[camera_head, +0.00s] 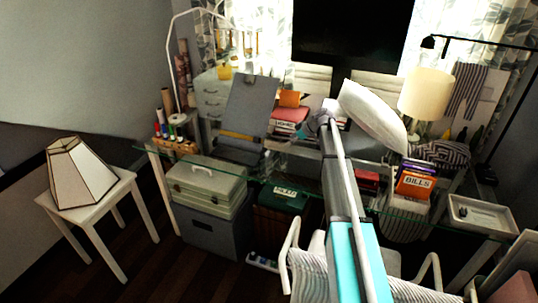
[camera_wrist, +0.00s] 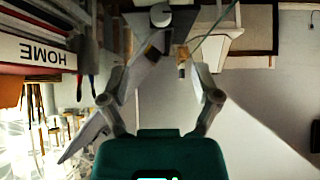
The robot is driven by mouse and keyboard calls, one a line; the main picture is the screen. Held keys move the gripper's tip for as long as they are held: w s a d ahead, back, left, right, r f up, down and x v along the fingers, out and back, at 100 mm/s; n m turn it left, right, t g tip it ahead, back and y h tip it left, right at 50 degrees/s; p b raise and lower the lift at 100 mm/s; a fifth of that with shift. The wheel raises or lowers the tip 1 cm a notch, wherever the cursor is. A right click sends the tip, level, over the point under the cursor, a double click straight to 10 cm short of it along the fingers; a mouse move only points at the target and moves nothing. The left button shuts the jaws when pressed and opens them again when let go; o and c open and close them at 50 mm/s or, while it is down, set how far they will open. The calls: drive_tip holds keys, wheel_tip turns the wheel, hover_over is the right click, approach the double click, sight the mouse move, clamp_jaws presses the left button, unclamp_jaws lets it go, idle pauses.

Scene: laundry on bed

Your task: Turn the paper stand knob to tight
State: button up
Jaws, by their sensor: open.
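The paper stand (camera_head: 250,104) is a tilted dark grey panel on the glass desk, left of centre in the head view. Its knob is too small or hidden to make out there. My gripper (camera_wrist: 162,75) is open in the wrist view, with its two fingers spread apart and no object clearly held between them. A small grey round part (camera_wrist: 160,15) shows beyond the fingers at the top; I cannot tell whether it is the knob. In the head view my arm reaches over the desk to the right of the stand, and hides part of the desktop.
A BILLS box (camera_head: 414,184), a cream lamp (camera_head: 426,94) and a tray (camera_head: 480,214) are further right. A white curved lamp arm (camera_head: 172,60) rises at left. A chair (camera_head: 320,275) stands in front.

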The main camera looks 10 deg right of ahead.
sight(270, 152)
drive_tip(key=shift+a+f, duration=0.1)
drive_tip(key=shift+f, duration=0.05)
drive_tip(key=b+x, duration=0.8)
drive_tip(key=x, duration=0.3)
drive_tip(key=shift+w+a+f+b, duration=0.15)
drive_tip(key=shift+f+b, duration=0.15)
drive_tip(key=shift+f, duration=0.05)
drive_tip(key=shift+b+x, duration=0.55)
drive_tip(key=shift+x, duration=0.3)
clamp_jaws()
drive_tip(key=shift+w, duration=0.1)
